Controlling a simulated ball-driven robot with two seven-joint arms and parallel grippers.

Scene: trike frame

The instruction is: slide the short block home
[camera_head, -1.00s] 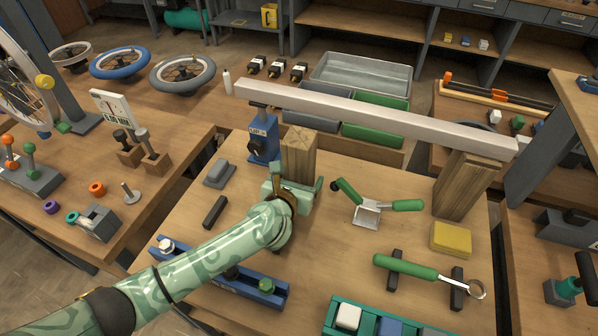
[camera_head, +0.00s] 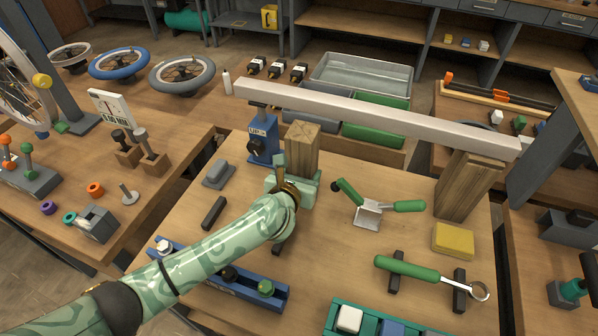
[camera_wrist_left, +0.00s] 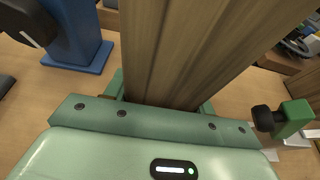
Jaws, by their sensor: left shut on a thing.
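The short block (camera_head: 304,150), brown wood, stands upright near the back of the bench. Its whole top face shows, just in front of the pale beam (camera_head: 370,117). The beam's left end is over a blue jack (camera_head: 262,140) and its right end over another wooden block (camera_head: 468,188). My left gripper (camera_head: 291,188) is shut on the short block low down, from the front. In the left wrist view the block (camera_wrist_left: 195,50) rises between the jaws; the fingertips are hidden. The blue jack (camera_wrist_left: 78,35) stands left of it. My right gripper is not in view.
A green-handled tool (camera_head: 375,205) lies right of the block. A yellow sponge-like block (camera_head: 453,240) and a green-handled wrench (camera_head: 420,270) are farther right. A grey block (camera_head: 218,174) and a dark bar (camera_head: 214,212) lie left. A blue rail (camera_head: 268,295) is beneath my arm.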

